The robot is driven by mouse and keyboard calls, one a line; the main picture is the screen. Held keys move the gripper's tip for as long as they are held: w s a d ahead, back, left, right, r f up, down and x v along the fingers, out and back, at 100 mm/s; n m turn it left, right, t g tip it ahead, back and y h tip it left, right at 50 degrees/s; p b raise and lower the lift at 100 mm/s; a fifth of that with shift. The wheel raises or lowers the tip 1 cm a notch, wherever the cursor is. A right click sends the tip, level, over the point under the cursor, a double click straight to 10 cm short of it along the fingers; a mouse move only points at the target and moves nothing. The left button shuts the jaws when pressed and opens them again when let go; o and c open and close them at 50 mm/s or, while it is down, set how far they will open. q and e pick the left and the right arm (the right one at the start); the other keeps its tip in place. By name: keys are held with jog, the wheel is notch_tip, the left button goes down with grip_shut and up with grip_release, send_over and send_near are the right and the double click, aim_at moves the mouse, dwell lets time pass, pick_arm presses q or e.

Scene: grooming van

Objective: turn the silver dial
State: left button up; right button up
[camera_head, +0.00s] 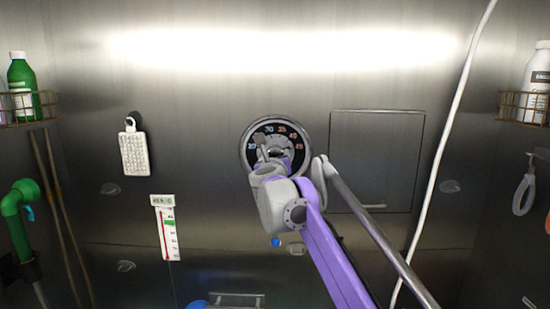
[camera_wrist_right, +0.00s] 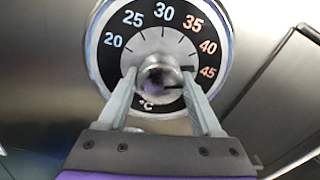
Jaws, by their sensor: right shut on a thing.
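The silver dial (camera_wrist_right: 160,75) is a round metal knob in the middle of a black temperature ring marked 20 to 45 and °C. In the right wrist view the two fingers of my right gripper (camera_wrist_right: 163,88) stand on either side of the knob and are shut on it. A dark pointer mark on the dial's face lies at the right, near 45. In the head view the dial plate (camera_head: 246,160) is on the steel wall, and my right arm and gripper (camera_head: 272,155) cover its lower middle. My left gripper is not in view.
A square wall panel (camera_head: 376,150) is right of the dial, and a white hose (camera_head: 452,115) hangs beyond it. A white brush (camera_head: 134,152) and a thermometer strip (camera_head: 165,228) are at left. Bottle baskets (camera_head: 40,106) are on the side walls.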

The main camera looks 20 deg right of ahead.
jog(key=shift+n, duration=0.3)
jog(key=n, duration=0.6)
jog(key=shift+n, duration=0.3)
jog(key=n, duration=0.3)
jog(key=shift+n+b, duration=0.4)
jog(key=n, duration=0.3)
jog(key=shift+n, duration=0.4)
jog(key=n+b, duration=0.1)
jog(key=n, duration=0.6)
jog(key=shift+d, duration=0.1)
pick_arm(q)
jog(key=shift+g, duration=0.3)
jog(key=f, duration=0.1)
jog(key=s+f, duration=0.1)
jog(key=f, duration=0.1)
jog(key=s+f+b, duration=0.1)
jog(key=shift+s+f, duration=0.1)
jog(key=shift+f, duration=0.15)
pick_arm(e)
jog(key=n, duration=0.6)
jog(key=shift+n+y, duration=0.3)
jog(key=shift+n, duration=0.1)
